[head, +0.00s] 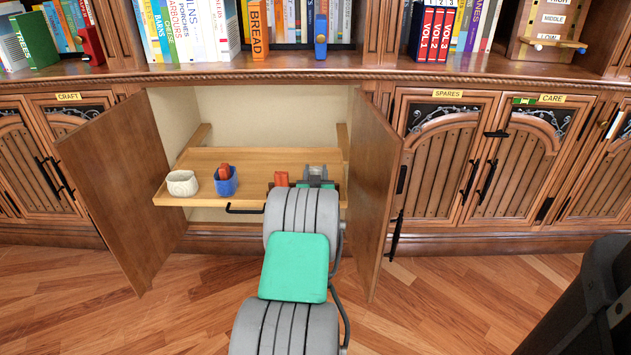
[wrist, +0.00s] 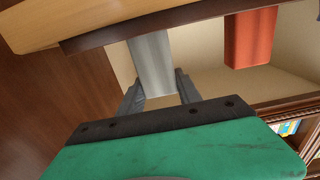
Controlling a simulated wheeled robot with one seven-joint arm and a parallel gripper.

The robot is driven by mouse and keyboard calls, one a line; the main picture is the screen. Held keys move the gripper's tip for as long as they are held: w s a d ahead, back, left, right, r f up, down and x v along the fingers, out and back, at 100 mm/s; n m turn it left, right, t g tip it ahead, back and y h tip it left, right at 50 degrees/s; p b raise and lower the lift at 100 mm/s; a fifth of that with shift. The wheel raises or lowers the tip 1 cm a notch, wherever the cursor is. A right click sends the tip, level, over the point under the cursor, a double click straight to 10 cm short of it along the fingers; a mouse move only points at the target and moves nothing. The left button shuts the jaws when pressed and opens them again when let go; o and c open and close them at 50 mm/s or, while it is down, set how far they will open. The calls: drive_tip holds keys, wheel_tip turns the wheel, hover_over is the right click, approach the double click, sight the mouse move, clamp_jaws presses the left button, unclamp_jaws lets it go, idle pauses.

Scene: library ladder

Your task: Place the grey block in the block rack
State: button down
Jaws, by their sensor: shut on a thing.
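My gripper (wrist: 158,92) is shut on the grey block (wrist: 150,62), which stands between its two dark fingers in the wrist view. In the head view my gripper (head: 316,180) is over the right part of the pull-out wooden shelf, largely hidden by my arm. A red block (wrist: 250,38) is beside the grey one, apart from it; it also shows in the head view (head: 281,179). A dark brown strip (wrist: 190,24) crosses behind the grey block's upper end. It may be part of the block rack; I cannot tell whether the block touches it.
The shelf (head: 205,165) sticks out of an open cabinet, between a left door (head: 115,185) and a right door (head: 372,180). A white cup (head: 182,183) and a blue cup (head: 225,182) with a red item in it stand on its left.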

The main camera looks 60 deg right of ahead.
drive_tip(key=shift+f, duration=0.95)
drive_tip(key=c, duration=0.8)
unclamp_jaws()
drive_tip(key=shift+r, duration=0.1)
drive_tip(key=shift+c, duration=0.2)
